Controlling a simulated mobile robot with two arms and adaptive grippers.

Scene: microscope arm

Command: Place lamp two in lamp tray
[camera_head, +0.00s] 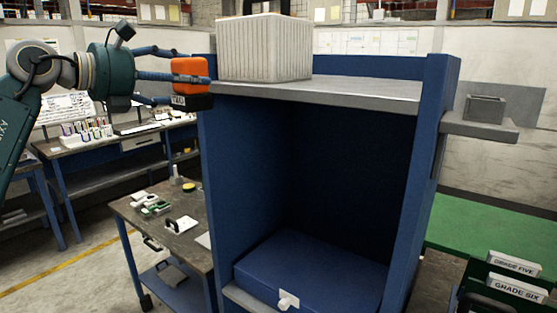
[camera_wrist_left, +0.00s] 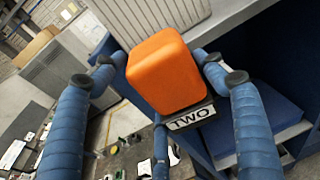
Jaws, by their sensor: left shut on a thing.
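Lamp two (camera_head: 189,67) is an orange rounded block on a black base with a white label. In the left wrist view the label on lamp two (camera_wrist_left: 166,72) reads TWO. My left gripper (camera_head: 184,80) is shut on it and holds it in the air, left of the blue cabinet's top edge. In the left wrist view its blue fingers stand on both sides of the lamp. A small grey open-topped box (camera_head: 487,110) sits on a side shelf at the right; it may be the lamp tray, but no label shows. My right gripper is not in view.
The tall blue cabinet (camera_head: 208,190) stands in the middle, with a ribbed pale box (camera_head: 264,50) on its top shelf (camera_head: 370,92). A blue case (camera_head: 310,270) lies inside. The grey side shelf (camera_head: 495,128) juts out right. A cluttered workbench (camera_head: 140,215) stands lower left.

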